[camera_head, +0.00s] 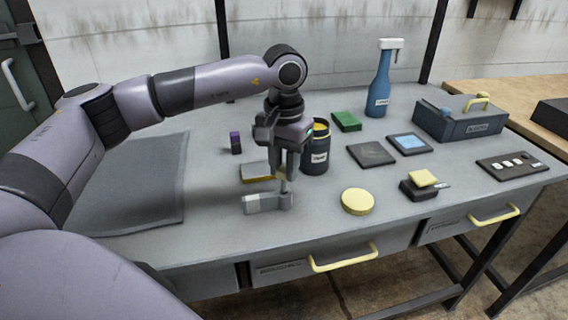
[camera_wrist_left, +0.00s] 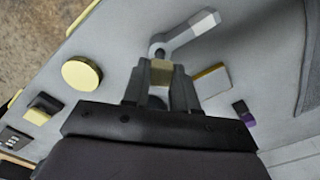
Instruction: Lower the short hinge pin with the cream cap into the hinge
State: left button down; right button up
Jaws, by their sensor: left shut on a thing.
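My left gripper (camera_head: 284,177) points down over the workbench, shut on the cream cap (camera_wrist_left: 162,70) of the hinge pin. The pin's short grey shank (camera_head: 284,187) shows below the fingertips in the head view. The grey hinge (camera_head: 262,203) lies on the bench directly below, its light leaf to the left and its barrel under the pin. The hinge (camera_wrist_left: 190,32) also shows beyond the fingertips of my left gripper (camera_wrist_left: 162,75) in the left wrist view. The pin's lower end is at or just above the barrel; I cannot tell whether it is inside. My right gripper is out of view.
A yellow-edged block (camera_head: 257,172) and a dark jar (camera_head: 316,150) stand close behind the gripper. A round yellow lid (camera_head: 357,201) lies to the right of the hinge. A dark mat (camera_head: 135,185) covers the left side. The bench in front of the hinge is clear.

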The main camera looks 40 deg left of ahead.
pick_arm(q)
jog(key=shift+f+b, duration=0.95)
jog(key=shift+f, duration=0.45)
jog(key=c, duration=0.8)
grip_release()
notch_tip(320, 180, up, 6)
jog(key=shift+r, duration=0.55)
jog(key=shift+s, duration=0.1)
